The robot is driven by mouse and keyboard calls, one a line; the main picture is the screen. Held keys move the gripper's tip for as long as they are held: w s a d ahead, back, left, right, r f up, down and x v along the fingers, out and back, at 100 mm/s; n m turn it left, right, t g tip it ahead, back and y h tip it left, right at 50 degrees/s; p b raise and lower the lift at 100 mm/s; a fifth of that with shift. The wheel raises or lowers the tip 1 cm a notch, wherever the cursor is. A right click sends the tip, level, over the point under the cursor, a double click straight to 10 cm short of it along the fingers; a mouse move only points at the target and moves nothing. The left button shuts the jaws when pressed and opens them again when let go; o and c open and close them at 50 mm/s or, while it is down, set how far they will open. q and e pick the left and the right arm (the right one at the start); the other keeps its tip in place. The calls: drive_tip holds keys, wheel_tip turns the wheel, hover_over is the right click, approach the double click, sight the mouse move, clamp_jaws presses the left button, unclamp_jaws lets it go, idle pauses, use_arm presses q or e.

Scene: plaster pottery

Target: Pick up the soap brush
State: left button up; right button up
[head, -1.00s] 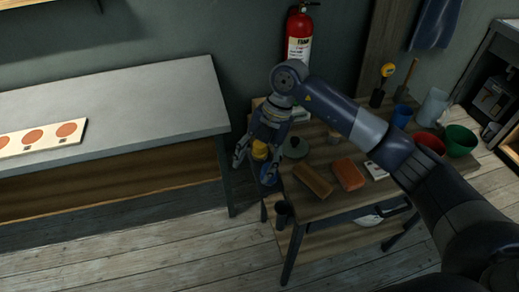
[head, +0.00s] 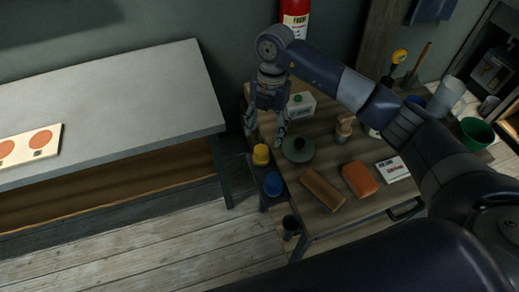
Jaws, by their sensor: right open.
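The soap brush appears to be the small upright brush (head: 344,128) with a tan, wood-coloured handle. It stands on the wooden work table (head: 325,222) toward the back middle. My right gripper (head: 265,133) points down over the table's left end with its two fingers spread and nothing between them. It is left of the brush and apart from it. A round grey-green lid with a dark knob (head: 298,149) lies between the two. My left gripper is not in view.
Near the gripper are a yellow-topped jar (head: 261,154), a blue-topped jar (head: 273,184) and a white-green box (head: 301,104). A tan block (head: 322,188), orange block (head: 360,180) and white box (head: 392,169) lie in front. A grey bench (head: 110,95) stands left.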

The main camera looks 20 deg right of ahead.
sight(261, 150)
drive_tip(key=shift+s+a+f, duration=0.1)
drive_tip(key=shift+s+f, duration=0.15)
drive_tip(key=shift+f, duration=0.2)
drive_tip(key=shift+s+a+f, duration=0.1)
drive_tip(key=shift+s+f, duration=0.15)
drive_tip(key=shift+f, duration=0.5)
drive_tip(key=f+p, duration=0.1)
drive_tip(key=f, duration=0.1)
drive_tip(key=a+f+p, duration=0.1)
drive_tip(key=f, duration=0.1)
drive_tip(key=shift+f, duration=0.15)
drive_tip(key=shift+f+p, duration=0.3)
drive_tip(key=shift+f, duration=0.15)
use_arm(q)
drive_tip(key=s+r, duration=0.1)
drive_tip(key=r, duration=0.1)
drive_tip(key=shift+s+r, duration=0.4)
use_arm(e)
drive_tip(key=c, duration=1.2)
